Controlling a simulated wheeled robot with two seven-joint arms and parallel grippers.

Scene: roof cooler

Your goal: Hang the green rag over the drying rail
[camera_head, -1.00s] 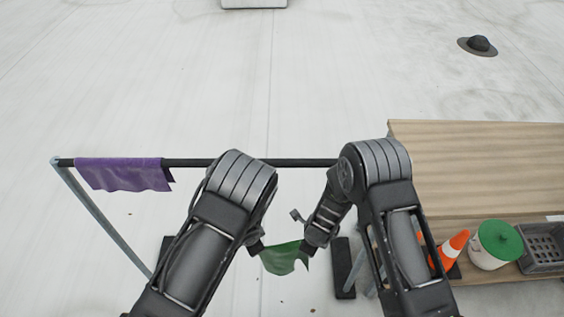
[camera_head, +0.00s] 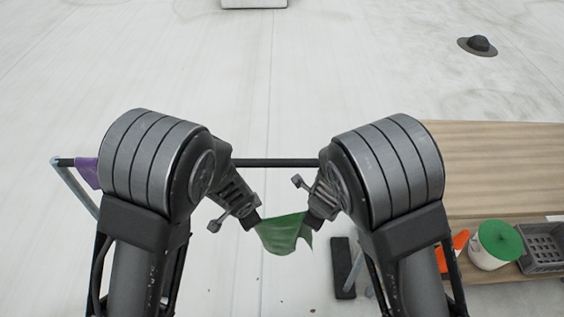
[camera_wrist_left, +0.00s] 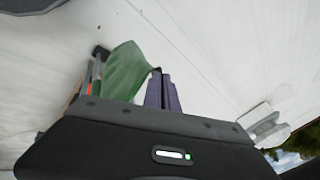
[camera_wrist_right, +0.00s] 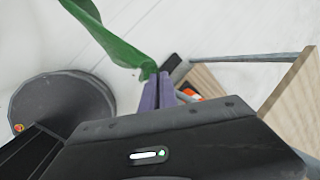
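The green rag (camera_head: 281,234) hangs between my two grippers in the head view, in front of and below the drying rail (camera_head: 275,162). My left gripper (camera_head: 255,222) holds the rag's left upper corner; the rag also shows at the fingers in the left wrist view (camera_wrist_left: 124,72). My right gripper (camera_head: 309,220) holds its right upper corner, and the rag trails from the fingertips in the right wrist view (camera_wrist_right: 112,40). Both pairs of fingers look closed together. The rag is apart from the rail. My arms hide parts of the rail, including its right end.
A purple rag (camera_head: 88,172) hangs at the rail's left end, mostly hidden by my left arm.

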